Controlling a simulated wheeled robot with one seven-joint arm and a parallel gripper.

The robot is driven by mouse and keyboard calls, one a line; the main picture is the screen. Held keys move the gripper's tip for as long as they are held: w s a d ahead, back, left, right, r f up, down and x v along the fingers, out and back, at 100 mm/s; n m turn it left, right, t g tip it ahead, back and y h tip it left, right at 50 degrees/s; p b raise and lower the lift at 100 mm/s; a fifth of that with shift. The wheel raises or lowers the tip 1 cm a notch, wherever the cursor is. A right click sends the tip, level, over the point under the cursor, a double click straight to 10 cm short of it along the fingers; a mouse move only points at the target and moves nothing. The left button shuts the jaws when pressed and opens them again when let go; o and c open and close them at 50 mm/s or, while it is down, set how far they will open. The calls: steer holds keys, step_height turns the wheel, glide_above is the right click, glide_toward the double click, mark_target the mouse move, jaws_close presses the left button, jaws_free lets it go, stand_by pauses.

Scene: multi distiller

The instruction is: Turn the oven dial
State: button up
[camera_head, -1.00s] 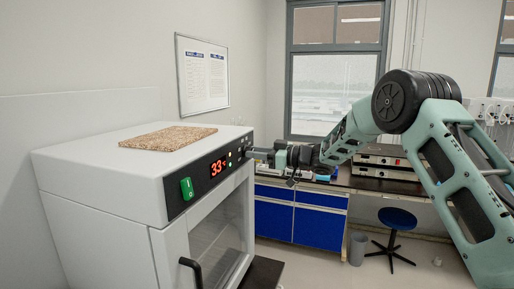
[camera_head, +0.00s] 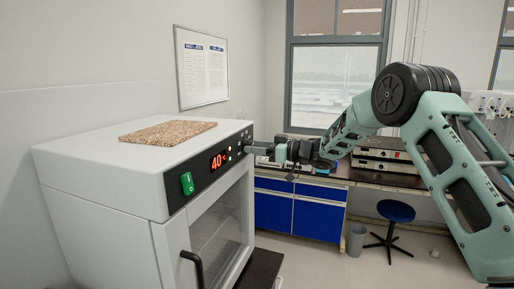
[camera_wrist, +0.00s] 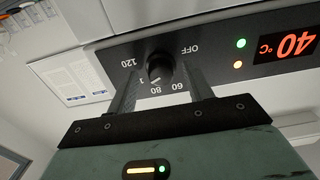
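The oven (camera_head: 105,190) is a white box with a black control panel at the left in the head view. Its display (camera_head: 218,161) reads 40 °C in red, and it shows upside down in the wrist view (camera_wrist: 287,47). The dial (camera_wrist: 160,66) is a round black knob with a light mark, ringed by OFF, 60, 80 and 120; one label is partly hidden. My gripper (camera_wrist: 162,70) reaches to the panel with one finger on each side of the dial. Small gaps seem to show between fingers and knob, so it looks open. In the head view my gripper (camera_head: 258,151) meets the panel's far end.
A green switch (camera_head: 187,183) is on the panel's near end. A brown granular slab (camera_head: 168,133) lies on the oven top. The oven door handle (camera_head: 193,268) sticks out below. Blue cabinets (camera_head: 318,221), a stool (camera_head: 396,211) and a bin (camera_head: 356,240) stand beyond.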

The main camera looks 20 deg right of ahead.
steer(key=b+v, duration=0.7)
steer(key=v, duration=1)
steer(key=shift+s+d, duration=0.15)
steer(key=shift+r, duration=0.1)
